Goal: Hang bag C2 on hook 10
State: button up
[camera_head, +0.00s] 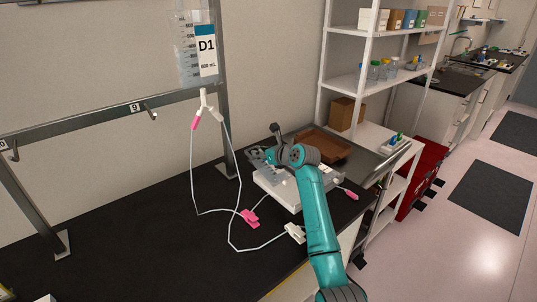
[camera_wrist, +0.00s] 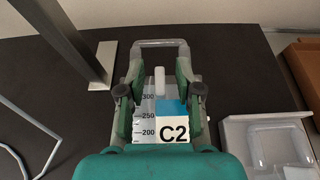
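Bag C2 (camera_wrist: 172,128), a clear bag with a volume scale and a blue-and-white label, sits between the fingers of my gripper (camera_wrist: 160,85) in the wrist view. The fingers lie along both of its sides, and the gripper appears shut on it. Its lower part is hidden by my gripper body. In the head view my gripper (camera_head: 262,156) is over the black bench near the white device; the bag is hard to make out there. Hook 10 (camera_head: 13,152) is at the far left of the rail, its number partly cut off. Nothing hangs on the visible part.
Hook 9 (camera_head: 151,113) is empty. Bag D1 (camera_head: 203,55) hangs right of it, with tubes and clamps trailing onto the bench (camera_head: 130,240). A rail post (camera_head: 222,110) stands left of my gripper. A white device (camera_head: 285,190) and brown tray (camera_head: 325,146) are nearby.

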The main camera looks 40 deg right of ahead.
jog(key=v, duration=1.2)
dwell(0.3)
